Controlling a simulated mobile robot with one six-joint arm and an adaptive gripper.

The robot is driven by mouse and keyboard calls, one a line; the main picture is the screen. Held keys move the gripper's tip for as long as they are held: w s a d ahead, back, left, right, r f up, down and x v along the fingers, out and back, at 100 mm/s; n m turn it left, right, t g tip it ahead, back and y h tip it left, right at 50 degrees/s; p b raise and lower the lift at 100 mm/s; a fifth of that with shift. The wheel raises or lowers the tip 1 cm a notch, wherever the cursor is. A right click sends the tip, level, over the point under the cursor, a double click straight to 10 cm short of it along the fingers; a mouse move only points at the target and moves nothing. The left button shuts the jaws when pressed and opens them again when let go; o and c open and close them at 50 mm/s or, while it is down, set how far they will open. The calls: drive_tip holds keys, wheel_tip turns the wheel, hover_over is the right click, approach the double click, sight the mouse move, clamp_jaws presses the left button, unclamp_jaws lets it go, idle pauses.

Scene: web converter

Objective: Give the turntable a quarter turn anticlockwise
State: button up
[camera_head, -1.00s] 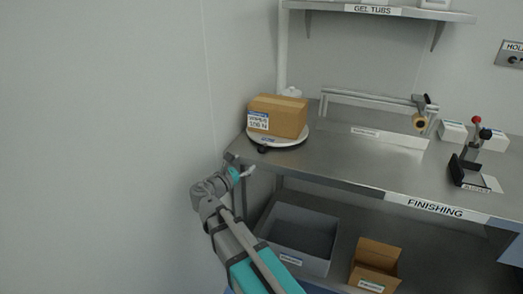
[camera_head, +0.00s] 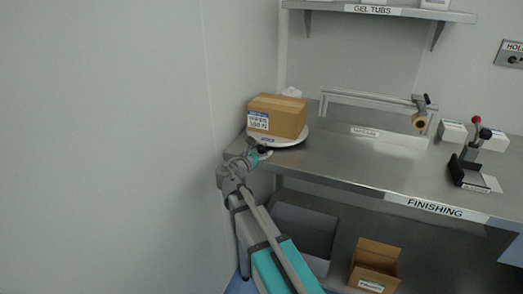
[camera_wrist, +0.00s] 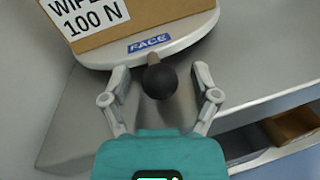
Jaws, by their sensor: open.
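The turntable (camera_head: 297,139) is a round white disc at the left end of the steel bench, with a blue "FACE" label (camera_wrist: 150,43) on its near rim. A brown cardboard box (camera_head: 288,113) with a white label sits on it. A dark round knob (camera_wrist: 160,81) on a short brown stem sticks out from the rim beside the label. My gripper (camera_wrist: 160,82) is open, with one finger on each side of the knob; I cannot tell whether either finger touches it. In the head view my gripper (camera_head: 264,153) is at the turntable's near edge, and the knob is mostly hidden there.
The steel bench (camera_head: 340,160) is clear to the right of the turntable, up to a rail with a tape roll (camera_head: 419,121) and a black stand (camera_head: 468,172). A grey bin (camera_head: 305,232) and an open carton (camera_head: 375,265) are below. A wall stands close on the left.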

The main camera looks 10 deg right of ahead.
sight(277, 145)
drive_tip(key=shift+c, duration=0.2)
clamp_jaws()
drive_tip(key=shift+d, duration=0.1)
drive_tip(key=shift+s+d+n+t+y, duration=0.25)
drive_tip(key=shift+d+n+t+y, duration=0.1)
drive_tip(key=shift+d, duration=0.1)
drive_tip(key=shift+s+d+n+t+y, duration=0.25)
drive_tip(key=shift+d+y, duration=0.1)
drive_tip(key=shift+d, duration=0.1)
drive_tip(key=shift+s+d+n+t+y, duration=0.2)
drive_tip(key=shift+d+n+t+y, duration=0.15)
drive_tip(key=shift+d+n+y, duration=0.2)
drive_tip(key=shift+s+d+n+t+y, duration=0.15)
drive_tip(key=shift+d+n+t+y, duration=0.25)
drive_tip(key=shift+y, duration=0.25)
drive_tip(key=shift+o, duration=0.2)
unclamp_jaws()
